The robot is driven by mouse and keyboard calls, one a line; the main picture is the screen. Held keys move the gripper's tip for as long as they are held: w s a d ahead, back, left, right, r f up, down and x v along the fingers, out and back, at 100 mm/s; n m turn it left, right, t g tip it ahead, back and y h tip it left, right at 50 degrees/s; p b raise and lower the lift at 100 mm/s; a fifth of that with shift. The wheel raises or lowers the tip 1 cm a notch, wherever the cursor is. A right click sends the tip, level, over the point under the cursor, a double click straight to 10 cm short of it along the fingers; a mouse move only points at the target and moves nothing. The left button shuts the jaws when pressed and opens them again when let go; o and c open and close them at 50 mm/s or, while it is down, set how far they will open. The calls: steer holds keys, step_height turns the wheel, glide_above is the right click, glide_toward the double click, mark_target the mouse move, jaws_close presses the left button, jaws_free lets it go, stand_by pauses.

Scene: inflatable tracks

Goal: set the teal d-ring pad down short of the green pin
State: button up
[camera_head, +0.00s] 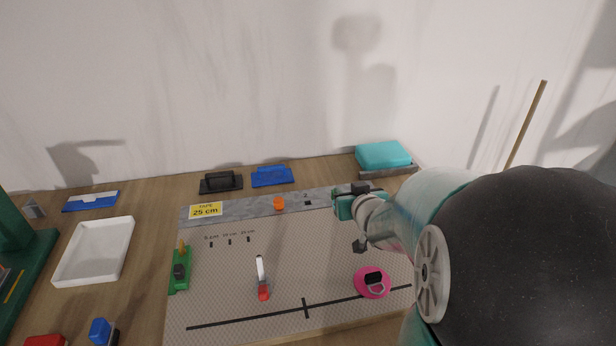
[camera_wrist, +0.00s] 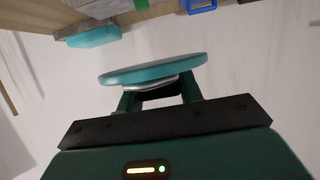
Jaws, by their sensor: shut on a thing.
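My gripper (camera_wrist: 160,100) is shut on the teal d-ring pad (camera_wrist: 150,72), a flat round disc that spans the fingertips in the wrist view. A pale strip shows under the disc, between the fingers; the ring itself is not clear. In the head view my gripper is at the end of the arm, above the right rear part of the patterned board (camera_head: 220,300); the pad cannot be told apart there. A green piece (camera_head: 180,270) with a yellowish top stands at the board's left edge. I cannot tell whether it is the green pin.
A pink pad with a ring (camera_head: 366,291) lies at the board's right front. A red-and-white piece (camera_head: 263,291) stands near the middle. An orange piece (camera_head: 279,204) sits on the grey rear strip. A white tray (camera_head: 70,266) is left. A teal block (camera_head: 383,154) lies behind.

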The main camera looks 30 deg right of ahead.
steer(key=w+d+f, duration=0.1)
steer(key=w+f, duration=0.1)
steer(key=w+d+f, duration=0.1)
steer(key=w+f, duration=0.1)
steer(key=w, duration=0.1)
steer(key=w+d+f, duration=0.2)
steer(key=shift+w+f, duration=0.2)
steer(key=shift+f, duration=0.2)
steer(key=shift+w+d+f, duration=0.3)
steer(key=shift+w+f, duration=0.15)
steer(key=shift+f, duration=0.15)
step_height(320, 180, down, 3)
steer(key=shift+w+f, duration=0.1)
